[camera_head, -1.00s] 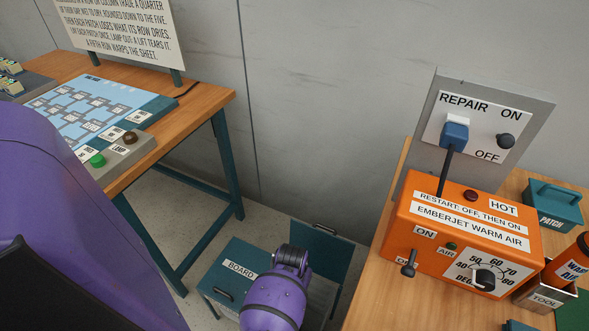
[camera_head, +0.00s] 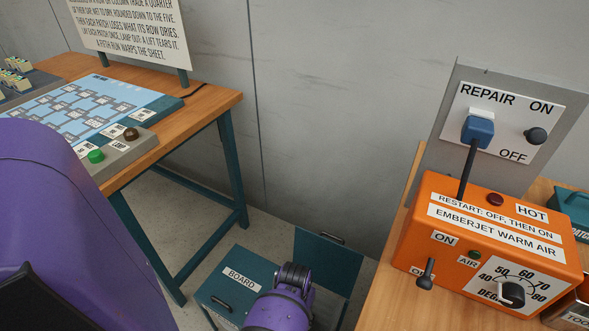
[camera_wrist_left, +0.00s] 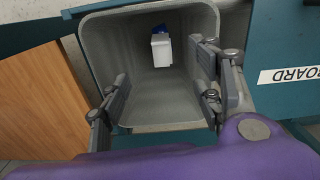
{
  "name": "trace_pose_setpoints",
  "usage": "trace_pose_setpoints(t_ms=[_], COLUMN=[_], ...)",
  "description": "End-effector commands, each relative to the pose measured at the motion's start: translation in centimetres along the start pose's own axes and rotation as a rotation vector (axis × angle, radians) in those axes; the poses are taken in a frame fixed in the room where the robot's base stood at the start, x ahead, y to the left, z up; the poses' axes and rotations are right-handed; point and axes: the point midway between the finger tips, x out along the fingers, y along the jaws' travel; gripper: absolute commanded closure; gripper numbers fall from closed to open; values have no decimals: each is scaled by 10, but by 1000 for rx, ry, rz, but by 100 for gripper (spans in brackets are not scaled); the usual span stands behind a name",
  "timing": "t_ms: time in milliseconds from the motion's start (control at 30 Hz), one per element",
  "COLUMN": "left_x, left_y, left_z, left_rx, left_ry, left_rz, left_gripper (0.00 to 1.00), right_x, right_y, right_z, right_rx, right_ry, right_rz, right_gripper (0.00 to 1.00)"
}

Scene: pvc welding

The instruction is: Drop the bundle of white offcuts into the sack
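My left gripper (camera_wrist_left: 165,92) is open, its fingers apart with nothing between them. In the left wrist view it is over the mouth of a grey, open-topped container (camera_wrist_left: 95,55). Deep in the container is a white block-shaped piece (camera_wrist_left: 161,50) with something blue beside it. I cannot tell for sure whether this is the bundle of offcuts, or whether the container is the sack. In the head view my left wrist shows at the bottom middle, and its fingers are hidden. My right gripper is not in view.
A teal box marked BOARD (camera_head: 222,300), with a raised teal panel (camera_head: 335,262) behind it, stands low between two wooden tables. The orange warm-air unit (camera_head: 480,240) is on the right table (camera_head: 385,300). A patch board (camera_head: 90,108) lies on the left table.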

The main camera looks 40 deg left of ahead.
Motion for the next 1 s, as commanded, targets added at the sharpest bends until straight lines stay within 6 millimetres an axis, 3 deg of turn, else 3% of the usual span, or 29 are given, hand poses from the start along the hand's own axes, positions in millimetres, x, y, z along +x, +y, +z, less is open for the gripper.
trace_pose_setpoints(t_ms=[367, 800, 1000], left_x=[-9, -95, -117], left_y=[0, 0, 0], left_z=[0, -1, 0], left_rx=[-1, -1, 0], left_ry=[2, 4, 2], left_rz=[-1, -1, 0], left_gripper=[40, 40, 40], right_x=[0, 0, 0], right_y=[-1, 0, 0], right_z=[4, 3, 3], right_rx=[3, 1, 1], right_ry=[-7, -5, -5], right_rz=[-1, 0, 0], right_gripper=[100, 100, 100])
